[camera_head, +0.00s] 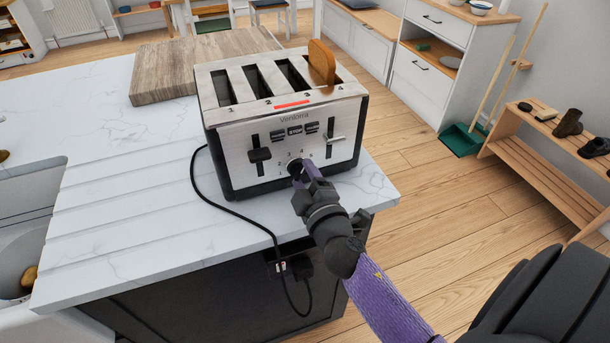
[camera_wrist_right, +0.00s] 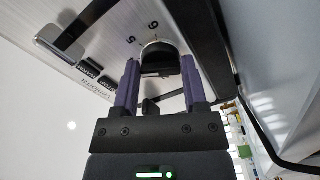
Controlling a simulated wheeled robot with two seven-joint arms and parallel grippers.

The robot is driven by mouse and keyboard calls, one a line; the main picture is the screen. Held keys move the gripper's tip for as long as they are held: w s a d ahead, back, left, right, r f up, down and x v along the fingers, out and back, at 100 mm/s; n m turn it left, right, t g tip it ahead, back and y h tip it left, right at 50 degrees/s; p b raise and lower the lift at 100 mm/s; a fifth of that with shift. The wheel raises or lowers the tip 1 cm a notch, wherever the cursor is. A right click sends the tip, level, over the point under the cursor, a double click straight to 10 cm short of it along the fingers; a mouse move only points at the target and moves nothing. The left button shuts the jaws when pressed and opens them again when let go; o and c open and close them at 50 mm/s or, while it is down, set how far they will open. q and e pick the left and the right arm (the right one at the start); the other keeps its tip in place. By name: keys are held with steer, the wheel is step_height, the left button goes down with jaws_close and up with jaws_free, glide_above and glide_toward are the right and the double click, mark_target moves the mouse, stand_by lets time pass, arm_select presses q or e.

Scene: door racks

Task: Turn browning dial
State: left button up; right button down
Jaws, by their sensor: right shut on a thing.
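A silver and black toaster (camera_head: 231,148) with several slots stands on the white counter near its right corner. A slice of bread (camera_head: 322,62) sticks up from the rightmost slot. The browning dial (camera_wrist_right: 160,50) is a round dark knob low on the front, with numbers around it; in the head view it is mostly hidden by my gripper. My right gripper (camera_head: 303,172) is at the dial, with its two purple fingers (camera_wrist_right: 162,82) on either side of it, shut on it. My left gripper is not in view.
Two levers (camera_head: 259,155) (camera_head: 335,140) stick out from the toaster's front. A black cord (camera_head: 240,216) runs over the counter edge to a socket. A wooden board (camera_head: 160,72) lies behind the toaster, and a sink (camera_head: 25,215) is at left.

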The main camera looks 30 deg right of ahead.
steer(key=n+p, duration=0.1)
steer(key=n, duration=0.6)
steer(key=shift+r, duration=0.1)
steer(key=n, duration=0.4)
steer(key=shift+r+p, duration=0.1)
steer(key=shift+p, duration=0.2)
steer(key=n, duration=0.3)
steer(key=shift+a+n+p, duration=0.1)
steer(key=shift+n+p, duration=0.2)
steer(key=shift+p, duration=0.05)
steer(key=n+p, duration=0.1)
steer(key=n, duration=0.2)
steer(key=shift+r+n, duration=0.1)
steer(key=shift+n, duration=0.2)
steer(key=n+p, duration=0.1)
steer(key=n, duration=0.2)
steer(key=shift+a+n, duration=0.1)
steer(key=shift+n, duration=0.3)
steer(key=n+p, duration=0.2)
steer(key=n, duration=0.3)
steer(key=shift+a, duration=0.15)
steer(key=shift+n, duration=0.4)
